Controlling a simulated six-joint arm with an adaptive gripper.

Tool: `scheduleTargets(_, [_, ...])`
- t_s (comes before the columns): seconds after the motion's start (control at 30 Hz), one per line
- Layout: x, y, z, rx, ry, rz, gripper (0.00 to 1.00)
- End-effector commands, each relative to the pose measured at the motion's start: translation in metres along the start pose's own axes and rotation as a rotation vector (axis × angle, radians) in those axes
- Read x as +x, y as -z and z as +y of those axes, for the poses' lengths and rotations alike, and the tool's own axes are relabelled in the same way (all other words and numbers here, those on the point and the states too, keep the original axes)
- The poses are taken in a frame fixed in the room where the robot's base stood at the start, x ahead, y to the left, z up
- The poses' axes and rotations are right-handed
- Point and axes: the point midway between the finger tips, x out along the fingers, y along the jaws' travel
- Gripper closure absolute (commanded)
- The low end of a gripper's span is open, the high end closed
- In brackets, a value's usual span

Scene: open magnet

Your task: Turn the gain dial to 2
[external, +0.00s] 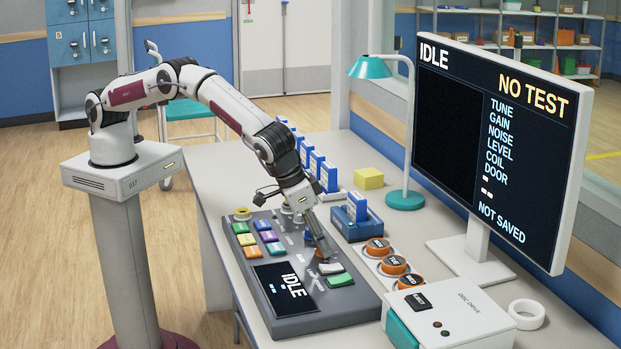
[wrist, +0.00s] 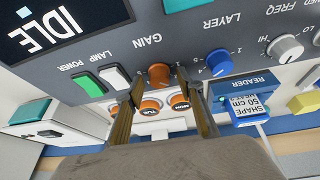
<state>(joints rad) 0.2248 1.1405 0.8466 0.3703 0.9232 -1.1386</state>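The gain dial (wrist: 159,75) is an orange knob on the grey console panel, under the printed word GAIN in the wrist view. Its pointer and numbers are too small or hidden to read. My gripper (wrist: 158,84) is open, its two fingers apart with the dial showing between their tips; I cannot tell whether they touch it. In the external view my gripper (external: 325,254) points down at the console (external: 340,305), and its fingers hide the gain dial. The monitor (external: 497,130) reads IDLE, NO TEST and NOT SAVED.
A blue layer dial (wrist: 218,62) sits close beside the gain dial. White and green lamp and power buttons (external: 340,280) lie on the other side. Orange-topped discs (external: 393,264), a blue reader (external: 345,228) and a disc drive (external: 450,318) stand beside the console.

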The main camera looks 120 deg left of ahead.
Motion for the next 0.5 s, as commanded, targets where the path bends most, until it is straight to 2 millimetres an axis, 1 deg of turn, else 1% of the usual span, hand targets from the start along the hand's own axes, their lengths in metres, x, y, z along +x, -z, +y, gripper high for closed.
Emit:
scheduleTargets(0.33, [-0.003,0.001,0.0,0.0,-0.002,0.002,0.63])
scheduleTargets(0.5, [-0.011,0.001,0.001,0.0,-0.002,0.002,0.63])
